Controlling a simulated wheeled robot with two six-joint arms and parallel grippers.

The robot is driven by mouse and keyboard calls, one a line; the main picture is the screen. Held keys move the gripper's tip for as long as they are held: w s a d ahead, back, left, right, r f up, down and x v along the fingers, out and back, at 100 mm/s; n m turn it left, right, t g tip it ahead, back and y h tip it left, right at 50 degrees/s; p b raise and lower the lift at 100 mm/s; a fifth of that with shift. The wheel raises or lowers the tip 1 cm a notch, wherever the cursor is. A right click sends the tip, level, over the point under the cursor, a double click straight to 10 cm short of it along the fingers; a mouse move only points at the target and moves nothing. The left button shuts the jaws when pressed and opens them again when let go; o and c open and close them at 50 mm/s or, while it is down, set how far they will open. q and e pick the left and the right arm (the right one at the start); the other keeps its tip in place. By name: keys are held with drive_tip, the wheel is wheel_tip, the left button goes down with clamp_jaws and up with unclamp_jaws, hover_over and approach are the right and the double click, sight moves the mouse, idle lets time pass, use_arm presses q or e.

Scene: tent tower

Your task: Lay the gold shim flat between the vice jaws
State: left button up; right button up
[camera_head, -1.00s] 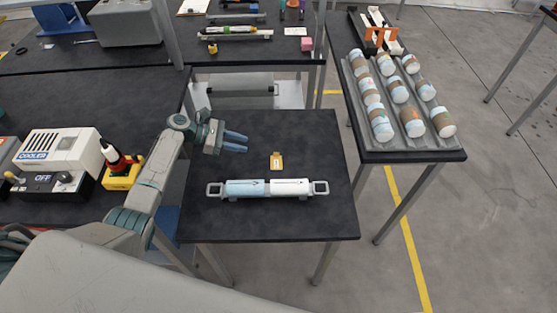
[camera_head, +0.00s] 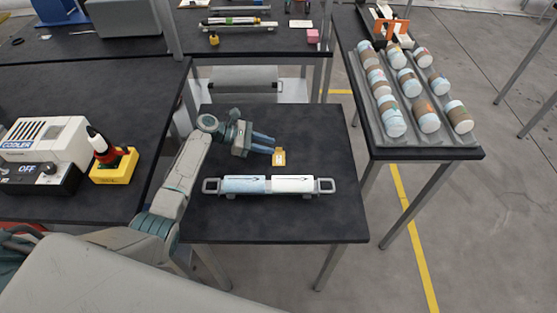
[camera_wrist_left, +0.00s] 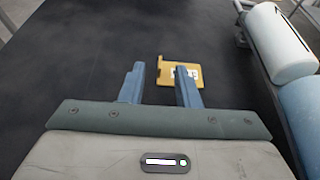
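The gold shim (camera_head: 279,157) is a small flat plate with a tab and a white label, lying on the small black table (camera_head: 225,225). My left gripper (camera_head: 271,144) is open and empty just beside it. In the left wrist view the shim (camera_wrist_left: 188,72) lies ahead of the fingers (camera_wrist_left: 160,72), its tabbed edge between the tips and its body partly behind the right finger. Contact cannot be told. I cannot make out vice jaws for certain. My right gripper is not in view.
A handled rack (camera_head: 327,185) with a light blue cylinder (camera_head: 243,184) and a white cylinder (camera_head: 292,184) lies in front of the shim. A tray of jars (camera_head: 367,103) is on the right table. A soldering iron stand (camera_head: 113,166) and "COOLER" box (camera_head: 45,140) stand left.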

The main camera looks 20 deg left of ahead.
sight(279, 157)
use_arm(q)
drive_tip(key=b+x, duration=0.1)
drive_tip(key=x, duration=0.1)
drive_tip(key=shift+w+d+f, duration=0.15)
drive_tip(key=shift+d, duration=0.2)
clamp_jaws()
drive_tip(key=shift+a, duration=0.1)
